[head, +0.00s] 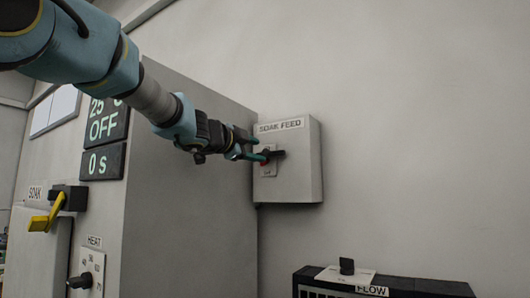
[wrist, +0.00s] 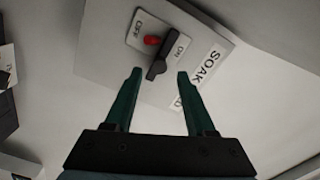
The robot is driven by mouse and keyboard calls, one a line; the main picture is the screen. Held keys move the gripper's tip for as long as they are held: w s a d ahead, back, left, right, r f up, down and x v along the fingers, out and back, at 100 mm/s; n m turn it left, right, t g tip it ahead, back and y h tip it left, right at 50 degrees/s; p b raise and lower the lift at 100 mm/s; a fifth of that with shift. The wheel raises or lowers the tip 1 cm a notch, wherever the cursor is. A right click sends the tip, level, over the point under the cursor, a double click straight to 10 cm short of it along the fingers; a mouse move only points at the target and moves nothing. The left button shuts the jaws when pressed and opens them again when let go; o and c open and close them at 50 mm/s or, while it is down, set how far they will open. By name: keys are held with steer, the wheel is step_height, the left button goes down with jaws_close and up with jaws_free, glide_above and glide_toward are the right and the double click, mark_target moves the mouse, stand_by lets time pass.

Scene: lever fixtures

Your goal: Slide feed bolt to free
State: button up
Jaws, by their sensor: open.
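The grey soak feed box (head: 300,180) is fixed to the wall. It carries a small plate (wrist: 140,24) marked OFF and ON, with a black handle (wrist: 158,66) and a small red piece (wrist: 152,40), which may be the feed bolt. The handle also shows in the head view (head: 277,154), turned sideways. My gripper (wrist: 160,74) is open, with green fingers. In the wrist view the handle's near end appears between the fingertips, the red piece just beyond them. In the head view the fingers (head: 259,149) are at the box's left front; I cannot tell if they touch.
A large grey cabinet (head: 190,190) stands left of the box, with a display (head: 103,122), a yellow soak lever (head: 46,215) and a heat dial (head: 82,281). A black flow unit (head: 420,290) with a knob (head: 347,266) is below right. The wall right of the box is clear.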

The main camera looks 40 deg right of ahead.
mark_target(266, 152)
steer(key=p+x, duration=0.1)
steer(key=x, duration=0.4)
steer(key=shift+d, duration=0.4)
steer(key=shift+c, duration=0.2)
jaws_close()
stand_by(0.9)
